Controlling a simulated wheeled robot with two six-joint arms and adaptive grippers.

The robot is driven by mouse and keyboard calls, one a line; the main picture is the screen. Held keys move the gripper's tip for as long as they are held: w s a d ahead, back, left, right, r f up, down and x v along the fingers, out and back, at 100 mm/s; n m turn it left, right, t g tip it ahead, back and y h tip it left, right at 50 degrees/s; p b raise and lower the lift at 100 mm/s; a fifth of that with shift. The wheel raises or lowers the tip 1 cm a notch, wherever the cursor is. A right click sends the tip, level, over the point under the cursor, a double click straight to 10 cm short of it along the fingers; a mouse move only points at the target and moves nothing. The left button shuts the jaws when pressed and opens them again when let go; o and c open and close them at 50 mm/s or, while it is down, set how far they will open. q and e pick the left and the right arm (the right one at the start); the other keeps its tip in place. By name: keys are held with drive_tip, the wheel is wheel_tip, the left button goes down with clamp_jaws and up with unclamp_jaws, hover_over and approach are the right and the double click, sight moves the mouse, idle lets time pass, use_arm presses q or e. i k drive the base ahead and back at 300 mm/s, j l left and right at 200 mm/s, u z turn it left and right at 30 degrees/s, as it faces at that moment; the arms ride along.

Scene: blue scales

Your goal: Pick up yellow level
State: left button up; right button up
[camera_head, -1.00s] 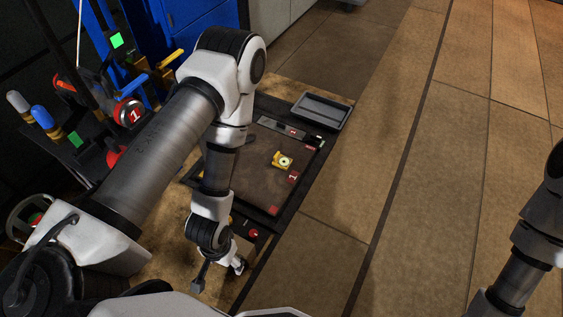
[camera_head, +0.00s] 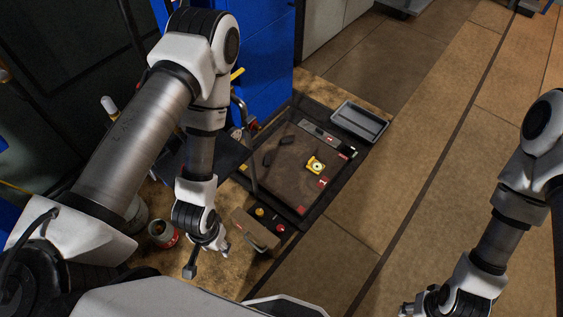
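The yellow level (camera_head: 316,165), a small yellow piece with a pale round centre, lies on the brown top of the dark-framed platform (camera_head: 292,202). My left gripper (camera_head: 208,262) points down, lower left of the level and well apart from it. Its two fingers look spread, with nothing between them. My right gripper (camera_head: 410,309) shows only in part at the bottom edge, far from the level. Its fingers are cut off by the frame.
A grey tray (camera_head: 359,121) sits beyond the platform. Dark pieces (camera_head: 285,142) lie on the platform's left part. A box with yellow and red buttons (camera_head: 256,229) stands by my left gripper. A blue cabinet (camera_head: 262,60) is behind. The tiled floor at right is clear.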

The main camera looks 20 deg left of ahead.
sight(315, 167)
drive_tip(key=i+l+u, duration=0.2)
drive_tip(key=u, duration=0.25)
drive_tip(key=i+l+u, duration=0.25)
drive_tip(key=u, duration=0.25)
drive_tip(key=i+l+u, duration=0.15)
drive_tip(key=l+u, duration=0.3)
drive_tip(key=i+l+u, duration=0.1)
drive_tip(key=l, duration=0.5)
drive_tip(key=i+l, duration=0.15)
drive_tip(key=l, duration=0.4)
drive_tip(key=i+l+u, duration=0.15)
drive_tip(key=l, duration=1.05)
drive_tip(key=i+l+u, duration=0.15)
drive_tip(key=l, duration=0.45)
